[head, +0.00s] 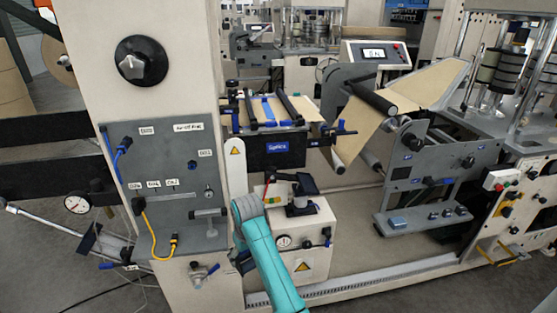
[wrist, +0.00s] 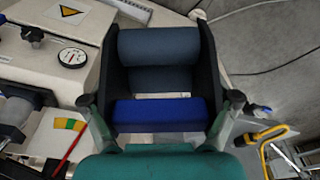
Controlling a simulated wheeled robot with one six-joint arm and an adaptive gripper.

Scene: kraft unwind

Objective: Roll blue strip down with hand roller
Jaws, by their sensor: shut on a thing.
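The blue strip (head: 267,109) lies across the brown kraft web on the small table of the machine, between two dark bars. In the wrist view, my gripper (wrist: 161,108) is shut on the hand roller (wrist: 160,44). The roller has a dark blue-grey cylinder between black side plates and a bright blue crossbar near my fingers. In the head view, part of the black roller frame (head: 242,262) shows left of my teal arm, which hides most of the gripper. The roller is apart from the strip, lower and nearer.
A grey panel with a yellow cable (head: 155,238) stands to the left. Rollers with kraft web (head: 362,128) stand right of the table.

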